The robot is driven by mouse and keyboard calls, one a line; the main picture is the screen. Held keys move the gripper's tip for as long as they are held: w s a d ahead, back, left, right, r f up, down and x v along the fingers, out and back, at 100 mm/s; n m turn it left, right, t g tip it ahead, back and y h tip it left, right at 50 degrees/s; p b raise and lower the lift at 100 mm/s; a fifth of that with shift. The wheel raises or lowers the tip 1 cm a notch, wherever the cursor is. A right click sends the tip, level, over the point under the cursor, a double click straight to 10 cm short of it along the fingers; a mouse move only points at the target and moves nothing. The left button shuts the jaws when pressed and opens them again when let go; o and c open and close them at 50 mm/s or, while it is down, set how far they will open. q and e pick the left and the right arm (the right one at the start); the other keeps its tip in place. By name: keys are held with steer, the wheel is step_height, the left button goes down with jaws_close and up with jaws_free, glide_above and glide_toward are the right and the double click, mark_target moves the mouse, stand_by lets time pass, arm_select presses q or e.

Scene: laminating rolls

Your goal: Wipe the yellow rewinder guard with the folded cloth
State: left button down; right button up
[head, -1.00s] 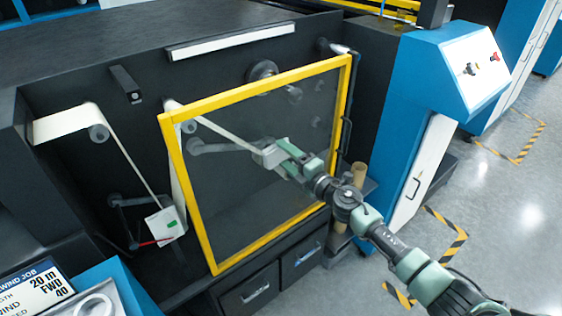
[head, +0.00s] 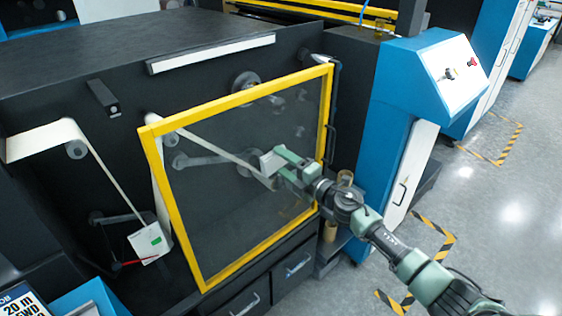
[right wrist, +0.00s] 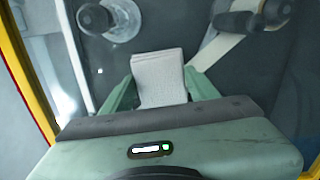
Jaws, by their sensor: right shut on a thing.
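The yellow rewinder guard (head: 236,97) is a yellow frame around a clear panel, standing in front of the dark rewinder. My right gripper (head: 270,166) is in front of the panel, right of its middle. It is shut on the folded cloth, a pale grey-white pad (right wrist: 158,78) that shows between the fingers in the right wrist view. The cloth (head: 268,160) lies at or very near the panel; I cannot tell whether it touches. The guard's yellow edge also shows at the left of the right wrist view (right wrist: 28,75). My left gripper is not in view.
Behind the panel are rollers and a white web (head: 222,150). A blue control console (head: 425,75) stands to the right. Dark drawers (head: 292,268) sit below the guard. A sign (head: 22,303) is at lower left. The floor at right is open, with striped markings.

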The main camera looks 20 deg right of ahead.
steer(key=shift+p+v, duration=0.3)
steer(key=shift+v, duration=2.3)
steer(key=shift+s, duration=0.1)
steer(key=shift+v, duration=1.4)
